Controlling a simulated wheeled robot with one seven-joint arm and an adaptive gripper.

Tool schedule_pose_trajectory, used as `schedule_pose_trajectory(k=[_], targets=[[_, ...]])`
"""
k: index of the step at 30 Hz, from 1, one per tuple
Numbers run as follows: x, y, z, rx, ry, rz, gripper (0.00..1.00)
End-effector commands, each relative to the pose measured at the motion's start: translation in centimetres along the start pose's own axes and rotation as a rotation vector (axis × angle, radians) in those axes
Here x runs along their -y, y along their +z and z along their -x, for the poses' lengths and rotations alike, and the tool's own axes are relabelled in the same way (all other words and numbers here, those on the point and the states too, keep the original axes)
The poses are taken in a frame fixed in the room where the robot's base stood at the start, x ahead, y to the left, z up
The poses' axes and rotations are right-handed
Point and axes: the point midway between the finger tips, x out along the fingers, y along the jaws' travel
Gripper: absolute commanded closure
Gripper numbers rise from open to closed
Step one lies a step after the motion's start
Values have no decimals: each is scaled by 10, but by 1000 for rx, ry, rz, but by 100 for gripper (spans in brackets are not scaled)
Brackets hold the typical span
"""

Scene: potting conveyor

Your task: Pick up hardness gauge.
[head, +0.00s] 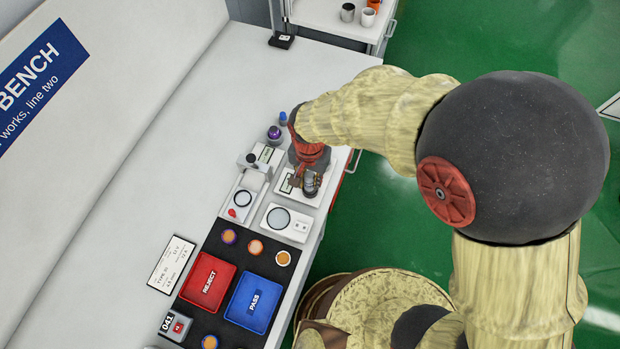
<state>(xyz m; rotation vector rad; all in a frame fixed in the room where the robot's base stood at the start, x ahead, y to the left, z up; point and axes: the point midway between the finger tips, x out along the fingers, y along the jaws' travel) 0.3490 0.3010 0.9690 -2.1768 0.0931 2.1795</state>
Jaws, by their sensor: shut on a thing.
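My gripper (304,180) reaches down over the right side of the white bench, above a white plate with a small display. It is shut on a small dark and silver thing with a rounded end, which looks like the hardness gauge (312,185). The gripper's red and dark body hides part of the gauge. I cannot tell from this view whether the gauge still touches the plate under it.
White instruments (287,222) stand close by. A black mat (219,245) bears a red REJECT tray (225,272), a blue PASS tray (265,286) and several orange-topped discs. A purple-topped item (274,133) stands behind. The bench's left part is clear.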

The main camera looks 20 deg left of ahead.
Motion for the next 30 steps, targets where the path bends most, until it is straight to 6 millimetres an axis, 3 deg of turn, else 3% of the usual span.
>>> schedule_pose_trajectory(k=[8,18,30], targets=[[-11,43,52,-2,-3,4,100],[-27,102,77,-1,-1,3,100],[-33,124,86,0,0,0,100]])
